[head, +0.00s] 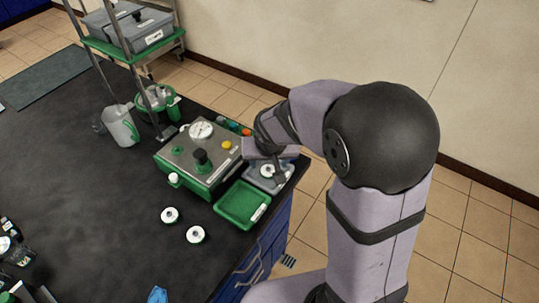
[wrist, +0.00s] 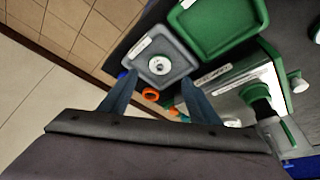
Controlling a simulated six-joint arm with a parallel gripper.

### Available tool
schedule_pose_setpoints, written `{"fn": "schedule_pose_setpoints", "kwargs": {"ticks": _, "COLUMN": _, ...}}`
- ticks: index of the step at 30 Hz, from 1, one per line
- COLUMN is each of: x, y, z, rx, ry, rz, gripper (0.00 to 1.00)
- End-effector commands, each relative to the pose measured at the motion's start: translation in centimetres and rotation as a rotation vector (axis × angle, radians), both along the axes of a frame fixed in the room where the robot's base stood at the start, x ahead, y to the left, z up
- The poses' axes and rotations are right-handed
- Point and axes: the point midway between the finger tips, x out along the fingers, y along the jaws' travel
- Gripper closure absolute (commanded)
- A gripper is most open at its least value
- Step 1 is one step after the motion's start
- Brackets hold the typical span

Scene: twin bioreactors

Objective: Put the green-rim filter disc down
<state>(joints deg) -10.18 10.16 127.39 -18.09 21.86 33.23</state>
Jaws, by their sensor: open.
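In the head view the same disc (head: 267,171) shows in the grey tray (head: 284,181) at the bench's right edge, partly hidden by my gripper. My gripper (wrist: 157,77) is open, its two fingers apart, with the disc showing just beyond and between the tips. In the head view my gripper (head: 277,174) is over the tray. Whether a finger touches the disc or tray, I cannot tell.
A green tray (head: 241,204) lies beside the grey one. A green-based device with a gauge (head: 193,160) stands left of both. Two more white discs (head: 170,215) (head: 195,234) lie on the dark bench. Small coloured caps (head: 236,127) are behind. The bench front is largely clear.

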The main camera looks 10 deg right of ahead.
Motion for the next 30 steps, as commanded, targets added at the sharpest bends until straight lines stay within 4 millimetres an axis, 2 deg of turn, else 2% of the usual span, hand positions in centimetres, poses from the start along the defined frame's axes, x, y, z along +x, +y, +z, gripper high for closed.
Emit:
{"fn": "schedule_pose_setpoints", "kwargs": {"ticks": 3, "x": -0.6, "y": 0.1, "z": 1.7, "rx": 0.000, "ry": -0.004, "rz": 0.000, "gripper": 0.44}}
{"fn": "schedule_pose_setpoints", "kwargs": {"ticks": 9, "x": -1.5, "y": 0.2, "z": 3.7, "rx": 0.000, "ry": -0.003, "rz": 0.001, "gripper": 0.44}}
{"fn": "schedule_pose_setpoints", "kwargs": {"ticks": 15, "x": -1.9, "y": 0.3, "z": 4.6, "rx": 0.000, "ry": 0.000, "rz": 0.000, "gripper": 0.44}}
{"fn": "schedule_pose_setpoints", "kwargs": {"ticks": 20, "x": -2.5, "y": 0.0, "z": 4.4, "rx": -0.003, "ry": 0.014, "rz": 0.001, "gripper": 0.44}}
{"fn": "schedule_pose_setpoints", "kwargs": {"ticks": 23, "x": -4.7, "y": -1.2, "z": 3.3, "rx": -0.013, "ry": 0.070, "rz": 0.011, "gripper": 0.44}}
{"fn": "schedule_pose_setpoints", "kwargs": {"ticks": 27, "x": -10.6, "y": -3.4, "z": 0.9, "rx": -0.019, "ry": 0.211, "rz": 0.051, "gripper": 0.44}}
{"fn": "schedule_pose_setpoints", "kwargs": {"ticks": 30, "x": -14.8, "y": -4.2, "z": -0.5, "rx": -0.004, "ry": 0.307, "rz": 0.086, "gripper": 0.44}}
